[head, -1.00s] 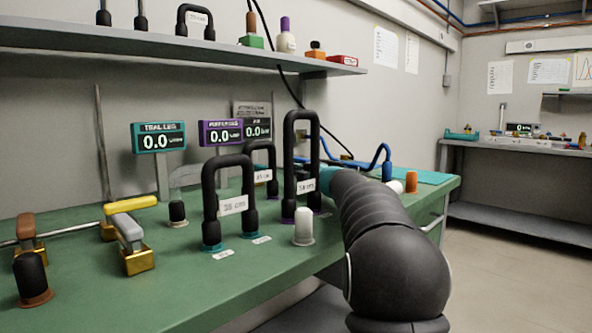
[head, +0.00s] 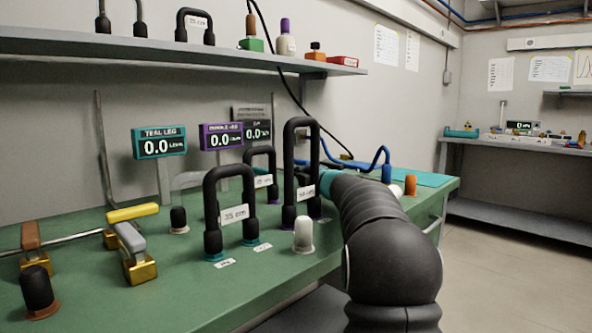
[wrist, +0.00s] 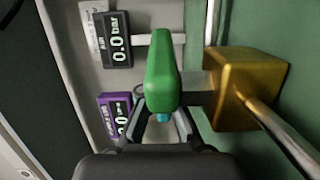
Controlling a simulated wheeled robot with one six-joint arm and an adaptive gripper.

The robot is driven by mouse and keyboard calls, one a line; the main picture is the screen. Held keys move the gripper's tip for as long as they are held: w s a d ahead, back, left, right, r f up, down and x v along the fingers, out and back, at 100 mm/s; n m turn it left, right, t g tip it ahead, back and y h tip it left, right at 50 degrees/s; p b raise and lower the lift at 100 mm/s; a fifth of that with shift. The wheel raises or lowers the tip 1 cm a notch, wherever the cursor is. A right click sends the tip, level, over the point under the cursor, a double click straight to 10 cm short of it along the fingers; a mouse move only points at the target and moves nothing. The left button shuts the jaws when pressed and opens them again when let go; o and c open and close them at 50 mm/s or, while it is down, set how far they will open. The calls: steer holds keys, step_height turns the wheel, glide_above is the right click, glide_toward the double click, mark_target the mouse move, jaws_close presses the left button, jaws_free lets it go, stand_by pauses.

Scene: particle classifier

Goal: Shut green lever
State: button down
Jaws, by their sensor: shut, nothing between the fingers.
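The green lever (wrist: 163,70) shows in the wrist view, in the middle, attached to a gold valve block (wrist: 238,88) on its right. A metal pipe (wrist: 278,132) runs from the block to the lower right. My gripper (wrist: 163,128) is shut and empty at the lower middle of the wrist view, close to the lever's near end. I cannot tell if it touches the lever. In the head view my arm (head: 385,240) reaches over the bench; the gripper and green lever do not show there.
On the green bench (head: 180,275) stand black hose loops (head: 211,200), a white-capped stub (head: 303,236) and a yellow lever (head: 132,212) at the left. Displays reading 0.0 (head: 159,142) stand behind. A shelf (head: 150,46) hangs above. Open floor (head: 520,270) lies to the right.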

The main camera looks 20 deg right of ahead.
steer(key=shift+w+d+p, duration=0.2)
steer(key=shift+p, duration=0.2)
steer(key=shift+d, duration=0.3)
stand_by(1.1)
steer(key=shift+s, duration=0.1)
steer(key=s, duration=0.7)
steer(key=s+d, duration=0.1)
steer(key=s, duration=0.2)
steer(key=shift+s, duration=0.35)
steer(key=shift+s+a, duration=0.25)
steer(key=shift+s, duration=0.25)
